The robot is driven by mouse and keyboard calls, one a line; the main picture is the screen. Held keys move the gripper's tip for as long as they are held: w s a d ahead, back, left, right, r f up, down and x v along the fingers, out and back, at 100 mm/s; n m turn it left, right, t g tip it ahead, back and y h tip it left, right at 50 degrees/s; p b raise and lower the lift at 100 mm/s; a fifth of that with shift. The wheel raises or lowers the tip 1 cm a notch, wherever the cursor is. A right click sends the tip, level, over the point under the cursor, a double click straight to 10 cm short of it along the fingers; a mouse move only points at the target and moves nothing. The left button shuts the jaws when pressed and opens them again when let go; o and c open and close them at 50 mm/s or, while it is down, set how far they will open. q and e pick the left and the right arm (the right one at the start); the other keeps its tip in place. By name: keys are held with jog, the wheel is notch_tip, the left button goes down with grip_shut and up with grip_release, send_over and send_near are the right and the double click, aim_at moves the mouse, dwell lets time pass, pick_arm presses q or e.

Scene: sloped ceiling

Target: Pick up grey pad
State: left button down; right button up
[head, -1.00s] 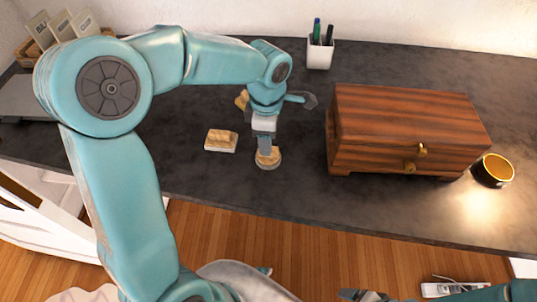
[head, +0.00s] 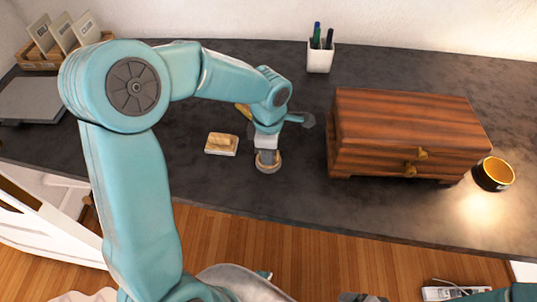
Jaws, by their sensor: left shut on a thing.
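The grey pad (head: 277,167) is a small round piece with a grey edge and a tan wooden top, on the dark counter near its front edge. My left gripper (head: 268,159) points down at it from above and is shut on it, with the fingers hiding its middle. I cannot tell whether the pad is clear of the counter. My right gripper (head: 365,297) shows only in part at the bottom edge, and its jaws cannot be made out.
A pale rectangular block with a wooden grip (head: 221,144) lies just left of the pad. A tan item (head: 243,110) is partly hidden behind my wrist. A wooden chest (head: 405,135), black-and-gold cup (head: 493,174) and white pen holder (head: 320,57) stand around. Bare counter lies between.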

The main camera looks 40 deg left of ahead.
pick_arm(q)
jog(key=shift+r, duration=0.15)
notch_tip(320, 180, up, 20)
jog(key=p, duration=0.2)
jog(key=c, duration=1.7)
grip_release()
jog(key=shift+f, duration=0.2)
jog(key=shift+c, duration=0.6)
